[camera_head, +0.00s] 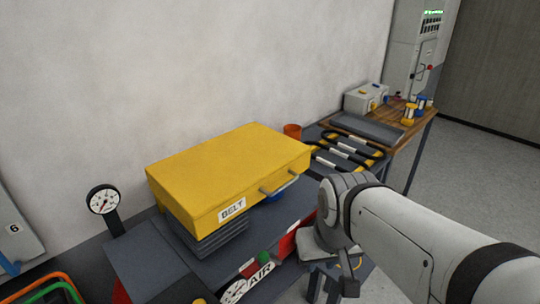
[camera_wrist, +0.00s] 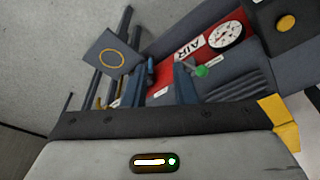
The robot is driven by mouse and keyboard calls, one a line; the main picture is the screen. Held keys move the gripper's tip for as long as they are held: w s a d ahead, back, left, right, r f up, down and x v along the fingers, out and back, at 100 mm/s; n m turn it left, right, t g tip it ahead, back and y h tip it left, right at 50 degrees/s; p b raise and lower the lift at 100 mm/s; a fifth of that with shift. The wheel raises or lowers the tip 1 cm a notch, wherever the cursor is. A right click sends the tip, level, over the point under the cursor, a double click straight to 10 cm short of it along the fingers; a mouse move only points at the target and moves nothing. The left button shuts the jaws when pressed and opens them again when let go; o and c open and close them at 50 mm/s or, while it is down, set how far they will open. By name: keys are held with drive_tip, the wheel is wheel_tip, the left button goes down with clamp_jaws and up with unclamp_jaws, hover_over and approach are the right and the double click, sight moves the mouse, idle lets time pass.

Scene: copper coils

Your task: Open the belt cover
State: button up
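The belt cover (camera_head: 225,170) is a yellow box-shaped lid with a "BELT" label (camera_head: 232,209) on its front. It lies flat and looks closed over the grey machine. A grey bar handle (camera_head: 279,183) is on its front edge, near the right corner. A yellow piece, probably the cover's edge, shows at the right of the wrist view (camera_wrist: 283,122). My gripper (camera_head: 322,285) is in front of and below the handle, apart from it, pointing downward. In the wrist view its two fingers (camera_wrist: 161,75) stand apart with nothing between them.
A red "AIR" panel with a gauge (camera_wrist: 226,36) and a green knob (camera_wrist: 202,71) lies below the cover. Another gauge (camera_head: 103,199) stands at left. A wooden table (camera_head: 400,140) with boxes and spools is behind at right. Open floor (camera_head: 480,180) lies at right.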

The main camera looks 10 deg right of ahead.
sight(286, 184)
drive_tip(key=shift+s+a, duration=0.1)
drive_tip(key=shift+a, duration=0.05)
drive_tip(key=w+a+f+m+t+y+b, duration=0.1)
drive_tip(key=w+a+f+m+y+b, duration=0.15)
drive_tip(key=w+y+b, duration=0.2)
drive_tip(key=w+a+f+m+t+y+b, duration=0.1)
drive_tip(key=w+a+f+m+y+b, duration=0.15)
drive_tip(key=w+b, duration=0.3)
drive_tip(key=w+d+r+m+t+y+b, duration=0.2)
drive_tip(key=w+d+m+t+b, duration=0.5)
drive_tip(key=w, duration=0.6)
drive_tip(key=shift+n+t, duration=0.3)
drive_tip(key=shift+n, duration=0.5)
drive_tip(key=x, duration=0.2)
drive_tip(key=p+x, duration=0.1)
drive_tip(key=x, duration=0.4)
drive_tip(key=shift+w+d, duration=0.25)
drive_tip(key=shift+d, duration=0.15)
